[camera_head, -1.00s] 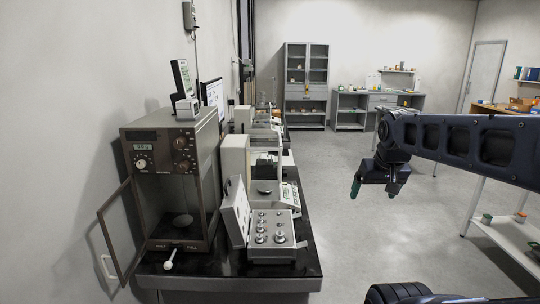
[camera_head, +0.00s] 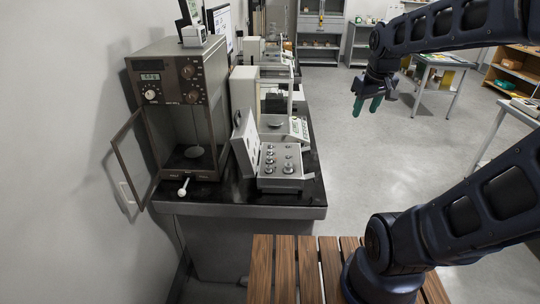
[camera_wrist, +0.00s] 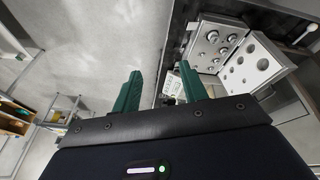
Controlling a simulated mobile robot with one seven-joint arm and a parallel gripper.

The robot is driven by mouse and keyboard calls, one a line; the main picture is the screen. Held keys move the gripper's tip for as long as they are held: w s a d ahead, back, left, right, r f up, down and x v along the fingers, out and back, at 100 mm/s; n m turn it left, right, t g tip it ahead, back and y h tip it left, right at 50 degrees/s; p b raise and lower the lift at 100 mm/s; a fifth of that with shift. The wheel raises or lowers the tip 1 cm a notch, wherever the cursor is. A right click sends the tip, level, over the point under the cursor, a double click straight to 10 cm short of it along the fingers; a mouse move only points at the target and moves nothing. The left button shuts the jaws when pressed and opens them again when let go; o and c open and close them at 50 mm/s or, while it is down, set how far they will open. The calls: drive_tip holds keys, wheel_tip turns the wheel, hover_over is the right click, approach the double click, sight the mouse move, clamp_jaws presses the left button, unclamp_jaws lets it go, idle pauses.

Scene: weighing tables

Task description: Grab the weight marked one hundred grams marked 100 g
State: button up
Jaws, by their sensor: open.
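The open weight case (camera_head: 281,168) sits on the black bench, its lid (camera_head: 246,142) raised on the left. Several metal weights (camera_head: 289,167) of different sizes stand in it. Their markings are too small to read, so I cannot tell which is the 100 g one. My gripper (camera_head: 368,106) is open and empty, in the air over the floor to the right of the bench. In the wrist view the green fingers (camera_wrist: 163,90) stand apart with nothing between them. The weight case also shows there at the upper right (camera_wrist: 212,42).
A brown balance cabinet (camera_head: 178,98) with its glass door (camera_head: 131,168) swung open stands left of the case. A small scale (camera_head: 290,130) stands behind the case. Slatted wood (camera_head: 298,270) lies in front of the bench. Open floor (camera_head: 345,145) is to the right.

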drive_tip(key=w+a+f+n+g, duration=0.1)
drive_tip(key=w+a+f+n, duration=0.1)
drive_tip(key=w+a+n, duration=0.6)
drive_tip(key=n+g, duration=0.3)
drive_tip(key=n, duration=0.5)
hover_over(270, 150)
drive_tip(key=f, duration=1.6)
drive_tip(key=w+f, duration=0.1)
drive_tip(key=f, duration=0.7)
drive_tip(key=shift+d+f, duration=0.1)
drive_tip(key=shift+d, duration=0.05)
drive_tip(key=f, duration=0.2)
drive_tip(key=s+f, duration=0.1)
drive_tip(key=f, duration=0.1)
drive_tip(key=shift+f, duration=0.6)
drive_tip(key=shift+c, duration=0.2)
clamp_jaws()
